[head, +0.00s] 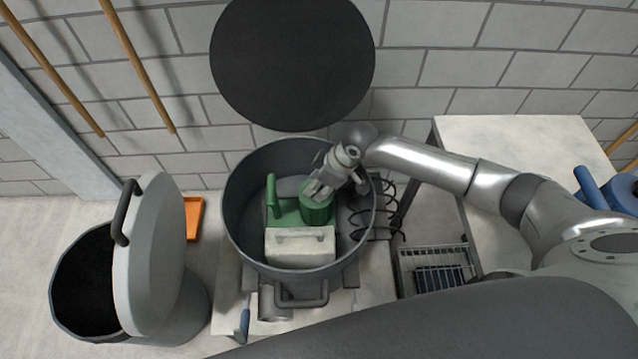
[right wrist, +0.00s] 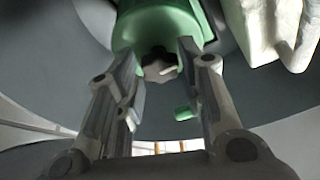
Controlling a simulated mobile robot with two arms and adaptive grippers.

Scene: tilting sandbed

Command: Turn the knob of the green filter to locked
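The green filter (head: 316,208) is inside a large grey round vessel (head: 232,225), with a green upright handle at its left. In the right wrist view, the filter's green cylinder (right wrist: 160,22) carries a grey lobed knob (right wrist: 160,68) on its end. My right gripper (right wrist: 158,62) is open, with one finger on each side of the knob; I cannot tell whether either touches it. In the head view, my right gripper (head: 318,192) reaches down into the vessel over the filter and hides the knob. My left gripper is not in view.
A white block (head: 300,248) with a handle sits beside the filter. The vessel's round dark lid (head: 292,60) stands open behind. A grey bin (head: 180,310) with a tilted lid is at left. A pale table (head: 520,140) and wire rack (head: 436,265) are at right.

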